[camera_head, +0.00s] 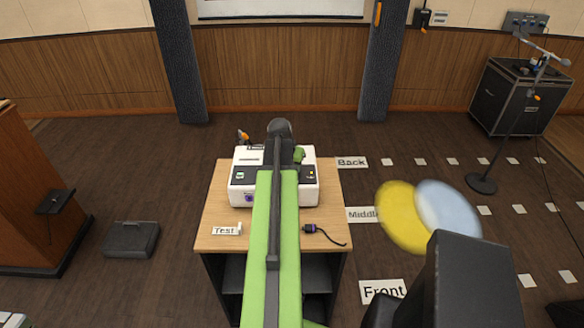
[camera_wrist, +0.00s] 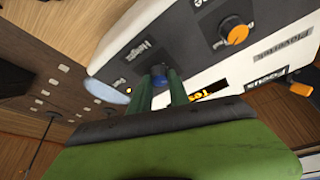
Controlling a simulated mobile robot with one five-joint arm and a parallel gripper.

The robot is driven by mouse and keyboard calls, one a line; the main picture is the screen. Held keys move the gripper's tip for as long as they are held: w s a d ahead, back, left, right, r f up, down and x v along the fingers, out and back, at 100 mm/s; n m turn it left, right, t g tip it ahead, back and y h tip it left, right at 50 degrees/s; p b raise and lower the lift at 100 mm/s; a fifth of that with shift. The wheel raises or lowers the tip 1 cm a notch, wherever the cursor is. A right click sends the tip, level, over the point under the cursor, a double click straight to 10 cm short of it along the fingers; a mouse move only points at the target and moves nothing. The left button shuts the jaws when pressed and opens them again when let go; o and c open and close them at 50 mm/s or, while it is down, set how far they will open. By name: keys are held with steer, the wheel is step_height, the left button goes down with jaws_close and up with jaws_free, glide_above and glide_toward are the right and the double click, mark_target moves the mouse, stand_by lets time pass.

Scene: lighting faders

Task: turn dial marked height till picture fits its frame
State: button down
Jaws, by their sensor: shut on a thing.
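The white projector (camera_head: 241,196) stands on a wooden table, partly covered by my green arm in the head view. In the wrist view, its white casing (camera_wrist: 105,58) carries a label reading Height (camera_wrist: 139,48). The dark dial (camera_wrist: 158,70) by that label sits between the green fingers of my gripper (camera_wrist: 160,84), which is shut on it. Most of the dial is hidden by the fingers. The screen (camera_head: 280,9) on the far wall shows only its lower edge, so the picture and its fit in the frame cannot be seen.
A Test card (camera_head: 226,229) and a dark cable (camera_head: 325,233) lie on the table (camera_head: 215,255). A microphone stand (camera_head: 510,130) stands at right.

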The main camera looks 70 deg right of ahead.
steer(key=shift+s+n+t, duration=0.1)
steer(key=shift+n+t, duration=0.2)
steer(key=shift+n, duration=0.3)
steer(key=c, duration=1.3)
jaws_free()
steer(key=shift+o, duration=0.2)
steer(key=shift+a+r, duration=0.1)
steer(key=p+v, duration=1.6)
steer(key=v, duration=0.1)
steer(key=shift+r, duration=0.1)
